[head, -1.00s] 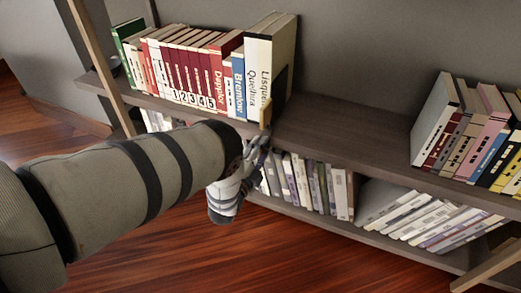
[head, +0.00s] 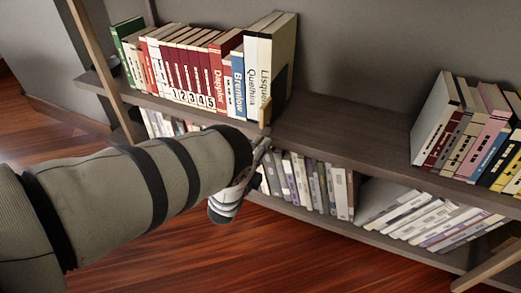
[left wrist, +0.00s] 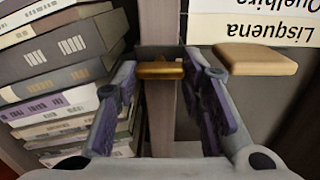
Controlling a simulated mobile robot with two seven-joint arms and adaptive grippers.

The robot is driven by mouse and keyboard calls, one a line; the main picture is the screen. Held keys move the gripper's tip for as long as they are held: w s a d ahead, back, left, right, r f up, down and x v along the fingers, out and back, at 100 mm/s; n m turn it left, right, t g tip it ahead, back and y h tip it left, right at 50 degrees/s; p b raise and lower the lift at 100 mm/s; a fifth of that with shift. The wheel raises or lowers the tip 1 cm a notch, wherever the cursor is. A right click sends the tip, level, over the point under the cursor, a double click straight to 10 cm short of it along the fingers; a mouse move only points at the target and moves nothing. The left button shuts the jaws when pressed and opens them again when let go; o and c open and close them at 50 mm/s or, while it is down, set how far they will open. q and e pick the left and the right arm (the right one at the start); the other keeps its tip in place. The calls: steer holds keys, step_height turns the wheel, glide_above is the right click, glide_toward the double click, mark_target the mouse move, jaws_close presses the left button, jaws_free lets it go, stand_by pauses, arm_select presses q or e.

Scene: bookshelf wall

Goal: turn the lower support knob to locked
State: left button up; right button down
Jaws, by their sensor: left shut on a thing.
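In the left wrist view a brass-coloured knob (left wrist: 160,70) sits on a dark plate at the shelf edge. It lies crosswise in that picture. My left gripper (left wrist: 160,78) has one finger on each side of it and is shut on it. In the head view my left gripper (head: 258,152) is at the front edge of the upper shelf, and the knob is hidden there. A tan block (left wrist: 257,58) stands beside the gripper in the wrist view; it also shows in the head view (head: 265,112), in front of the book end. My right gripper is not in view.
A row of upright books (head: 190,75) stands left of the dark book end on the upper shelf (head: 345,140). More books (head: 465,135) stand at the right, with bare shelf between. The lower shelf holds upright and leaning books (head: 425,220).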

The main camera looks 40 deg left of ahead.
arm_select(q)
steer(key=o, duration=1.1)
steer(key=shift+o, duration=0.2)
steer(key=shift+s, duration=0.1)
steer(key=v, duration=1.2)
